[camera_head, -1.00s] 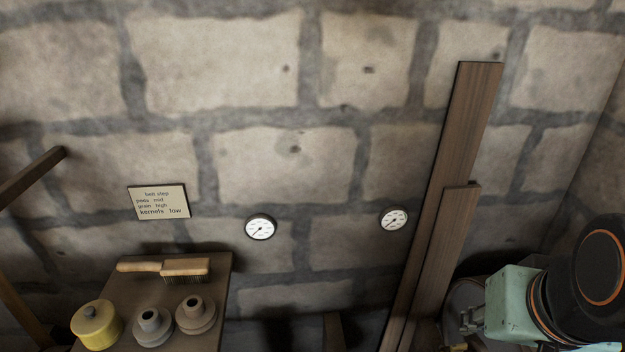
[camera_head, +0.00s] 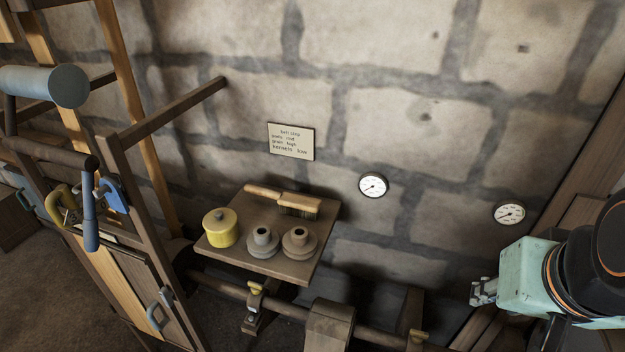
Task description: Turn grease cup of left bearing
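A shaft (camera_head: 287,308) runs low along the wall below a small wooden shelf. The left bearing (camera_head: 252,318) stands on it under the shelf's front edge, with a small yellow grease cup (camera_head: 255,288) on top. A second yellow grease cup (camera_head: 419,336) shows farther right near the bottom edge, its bearing partly cut off. My gripper (camera_head: 476,291) is at the lower right, well away from the left bearing and its cup. Its grey fingers are small and seen from the side, so their opening is unclear. I see nothing held.
The shelf (camera_head: 284,267) overhangs near the left cup and carries a yellow tin (camera_head: 220,228), two grey stepped pieces (camera_head: 263,242) and a brush (camera_head: 284,199). A wooden frame with a lever (camera_head: 90,215) stands left. A sign (camera_head: 291,141) and two gauges (camera_head: 373,185) are on the wall.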

